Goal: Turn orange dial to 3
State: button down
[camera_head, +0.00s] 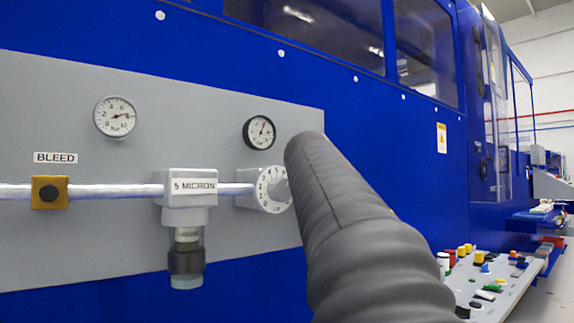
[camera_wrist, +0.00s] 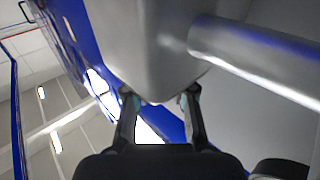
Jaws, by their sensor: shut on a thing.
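No orange-coloured dial shows in either view. A white dial with black numbers (camera_head: 266,190) and a grey centre sits at the right end of the pipe on the grey panel. My dark ribbed arm hides its right edge in the head view, and I cannot read its setting. In the wrist view, my gripper (camera_wrist: 160,98) is shut on a pale grey rounded body (camera_wrist: 150,55), with one fingertip on each side of its lower edge. I cannot tell whether this body is the numbered dial. The head view does not show my fingers.
Left of the dial are a "5 MICRON" filter (camera_head: 188,190) and a yellow-brown BLEED block (camera_head: 49,192). A silver pipe (camera_head: 115,191) joins them; a pipe (camera_wrist: 255,60) also crosses the wrist view. Two gauges (camera_head: 115,117) (camera_head: 259,133) sit above. A cluttered control desk (camera_head: 490,285) stands right.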

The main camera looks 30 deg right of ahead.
jog(key=c, duration=0.9)
grip_release()
jog(key=shift+c, duration=0.2)
jog(key=v, duration=1.2)
